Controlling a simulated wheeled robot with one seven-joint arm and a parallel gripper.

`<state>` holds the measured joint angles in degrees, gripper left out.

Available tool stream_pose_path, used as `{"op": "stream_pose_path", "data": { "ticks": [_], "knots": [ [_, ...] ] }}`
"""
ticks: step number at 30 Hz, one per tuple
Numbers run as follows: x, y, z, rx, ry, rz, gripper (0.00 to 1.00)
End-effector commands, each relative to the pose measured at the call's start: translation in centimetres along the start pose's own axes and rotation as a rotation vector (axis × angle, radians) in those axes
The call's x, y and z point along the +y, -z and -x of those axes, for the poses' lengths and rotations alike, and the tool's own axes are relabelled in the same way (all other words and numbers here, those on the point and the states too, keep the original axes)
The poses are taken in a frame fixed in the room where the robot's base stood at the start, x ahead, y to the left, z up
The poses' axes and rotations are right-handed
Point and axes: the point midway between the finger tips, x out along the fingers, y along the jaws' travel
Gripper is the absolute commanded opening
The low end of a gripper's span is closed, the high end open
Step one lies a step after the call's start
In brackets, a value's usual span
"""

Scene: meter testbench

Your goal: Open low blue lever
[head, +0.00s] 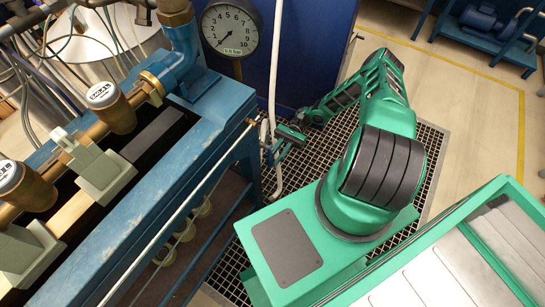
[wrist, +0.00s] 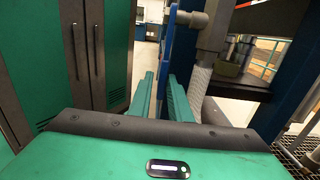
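A narrow blue lever (wrist: 169,48) stands upright in the wrist view, joined near its top to a grey-brown valve fitting (wrist: 190,18). My gripper (wrist: 161,98) has its two green fingers apart, with the lower part of the lever seen in the gap between them. I cannot tell whether either finger touches it. In the head view my gripper (head: 274,147) is at the right end of the blue bench frame, low beside the white hose. The lever is too small and covered to make out clearly there.
The blue test bench (head: 190,150) carries brass meters (head: 112,108) and pipes. A pressure gauge (head: 231,28) and a white hose (head: 274,70) stand behind my gripper. A floor grating (head: 300,180) lies below. Green cabinets (wrist: 100,55) stand at left in the wrist view.

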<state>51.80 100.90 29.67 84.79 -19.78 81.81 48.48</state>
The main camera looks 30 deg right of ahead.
Motion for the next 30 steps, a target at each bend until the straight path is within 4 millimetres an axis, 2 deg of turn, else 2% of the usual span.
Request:
{"op": "stream_pose_path", "data": {
  "ticks": [13, 17, 24, 30],
  "knots": [
    [-0.2, 0.0, 1.0, 0.007, 0.008, 0.007, 0.28],
    [-0.2, 0.0, 2.9, 0.008, 0.009, 0.006, 0.28],
    [-0.1, 0.1, 7.4, 0.007, 0.008, 0.004, 0.28],
    [0.1, 0.1, 10.0, 0.004, 0.006, 0.003, 0.28]
  ]
}}
